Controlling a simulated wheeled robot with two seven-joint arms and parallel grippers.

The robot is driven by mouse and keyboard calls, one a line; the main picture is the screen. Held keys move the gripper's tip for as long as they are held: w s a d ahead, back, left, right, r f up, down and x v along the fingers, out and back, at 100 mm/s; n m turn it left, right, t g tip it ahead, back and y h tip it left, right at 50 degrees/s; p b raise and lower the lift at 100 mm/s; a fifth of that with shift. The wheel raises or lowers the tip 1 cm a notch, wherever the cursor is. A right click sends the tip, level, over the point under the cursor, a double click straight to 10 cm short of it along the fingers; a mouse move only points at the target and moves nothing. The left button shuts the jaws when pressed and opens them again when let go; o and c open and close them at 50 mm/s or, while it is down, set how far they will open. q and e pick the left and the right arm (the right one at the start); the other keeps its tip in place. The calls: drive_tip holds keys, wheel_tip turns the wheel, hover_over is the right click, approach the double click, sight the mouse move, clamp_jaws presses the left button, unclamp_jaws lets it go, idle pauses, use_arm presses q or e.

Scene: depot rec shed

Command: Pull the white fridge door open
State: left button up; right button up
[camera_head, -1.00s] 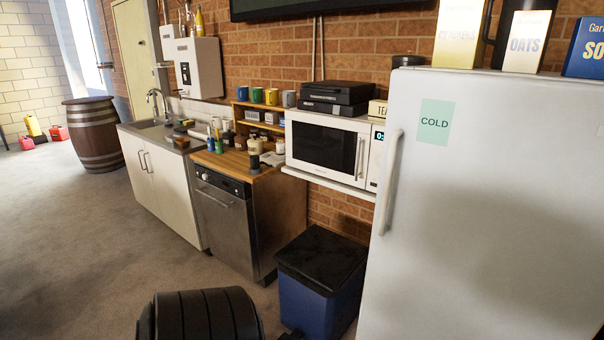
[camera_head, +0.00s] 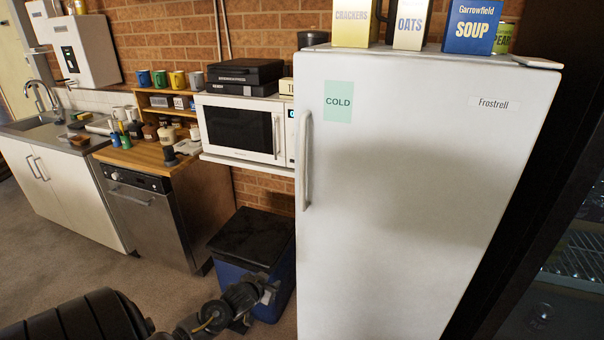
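The white fridge (camera_head: 410,200) stands at the right, and its door is shut. A green "COLD" sign is stuck on the door's upper left. The long vertical handle (camera_head: 304,160) is on the door's left edge. My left gripper (camera_head: 268,291) is low in the picture, in front of the blue bin and left of the door, below the handle and apart from it. Its fingers are small and dark, so I cannot tell whether they are open. My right gripper is not in view.
A blue bin with a black lid (camera_head: 252,240) stands left of the fridge. A microwave (camera_head: 243,130) sits on a shelf above it. Boxes, including a soup box (camera_head: 471,27), stand on the fridge top. A dark glass-fronted cabinet (camera_head: 560,255) is at the far right.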

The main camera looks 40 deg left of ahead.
use_arm(q)
drive_tip(key=w+r+t+p, duration=0.1)
drive_tip(key=w+r+t, duration=0.1)
drive_tip(key=r, duration=0.9)
drive_tip(key=w+r+t, duration=0.2)
drive_tip(key=r, duration=0.9)
drive_tip(key=t+p, duration=0.1)
drive_tip(key=t, duration=0.2)
approach(301, 161)
drive_tip(key=shift+h, duration=0.4)
drive_tip(key=w, duration=0.3)
drive_tip(key=w+a+p, duration=0.1)
drive_tip(key=w, duration=0.3)
drive_tip(key=w+a+p, duration=0.1)
drive_tip(key=w, duration=0.2)
drive_tip(key=shift+w+f, duration=0.15)
drive_tip(key=shift+w, duration=0.15)
drive_tip(key=shift+c, duration=0.3)
clamp_jaws()
